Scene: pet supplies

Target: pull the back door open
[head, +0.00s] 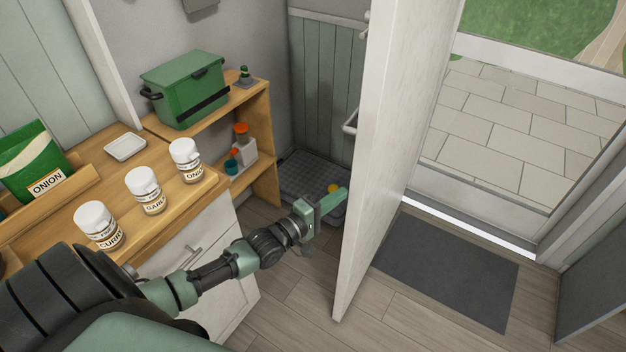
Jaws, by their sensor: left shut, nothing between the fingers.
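The white back door (385,150) stands swung open into the room, seen nearly edge-on. A metal handle (351,122) sticks out from its left face. To the door's right the doorway opens onto pale paving. My left gripper (338,198) is shut and empty, low on the left side of the door. Its fingertips point at the door's left face, below the handle; I cannot tell whether they touch it. My right gripper is out of view.
A dark mat (448,268) lies before the threshold (470,228). A wooden counter (90,180) with three white-lidded jars stands at left, beside shelves with a green box (185,88). A dark tray (312,172) lies behind my gripper.

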